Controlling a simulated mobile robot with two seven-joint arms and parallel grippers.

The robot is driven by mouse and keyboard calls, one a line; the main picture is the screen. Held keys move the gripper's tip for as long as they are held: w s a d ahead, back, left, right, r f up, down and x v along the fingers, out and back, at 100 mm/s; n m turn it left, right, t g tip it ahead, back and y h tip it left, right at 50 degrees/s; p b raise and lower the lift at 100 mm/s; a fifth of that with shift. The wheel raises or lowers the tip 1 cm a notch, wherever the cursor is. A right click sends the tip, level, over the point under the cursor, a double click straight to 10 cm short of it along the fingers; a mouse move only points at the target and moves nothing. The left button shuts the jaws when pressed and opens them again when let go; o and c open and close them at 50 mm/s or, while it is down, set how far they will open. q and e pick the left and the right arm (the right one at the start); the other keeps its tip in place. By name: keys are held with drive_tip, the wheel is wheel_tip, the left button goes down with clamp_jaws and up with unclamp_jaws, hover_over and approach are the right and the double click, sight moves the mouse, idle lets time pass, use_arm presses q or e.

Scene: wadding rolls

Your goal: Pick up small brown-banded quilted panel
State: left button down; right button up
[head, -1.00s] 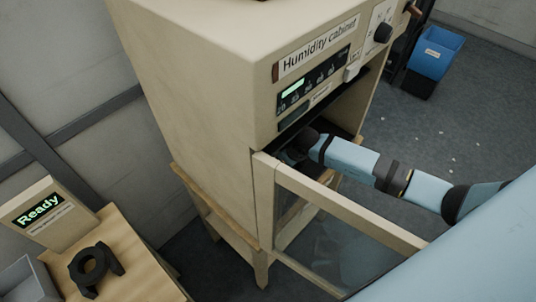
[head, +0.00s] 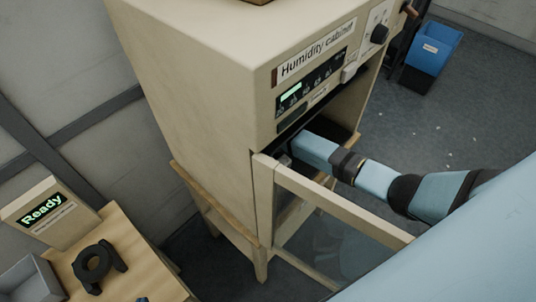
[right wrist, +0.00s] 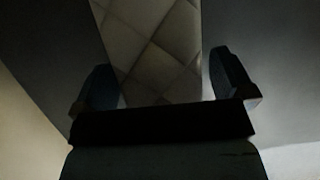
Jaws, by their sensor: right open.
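A pale quilted panel (right wrist: 152,40) with diamond stitching runs from the top of the right wrist view down between my fingers. A brown band cannot be made out on it in the dim light. My right gripper (right wrist: 162,66) is open, with one finger on each side of the panel and gaps showing. The panel's lower end is hidden behind the dark gripper body. In the head view my right arm reaches into the open humidity cabinet (head: 190,80), which hides the gripper and panel there. My left gripper is not in view.
The cabinet's glazed door (head: 335,235) stands open below and in front of my right arm. A wooden table (head: 135,270) at lower left holds a "Ready" sign (head: 45,210), a black ring-shaped fixture (head: 118,258) and a grey tray (head: 35,280). A blue bin (head: 432,52) stands behind.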

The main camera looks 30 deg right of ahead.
drive_tip(key=c, duration=0.9)
drive_tip(key=shift+o, duration=0.2)
drive_tip(key=shift+r, duration=0.1)
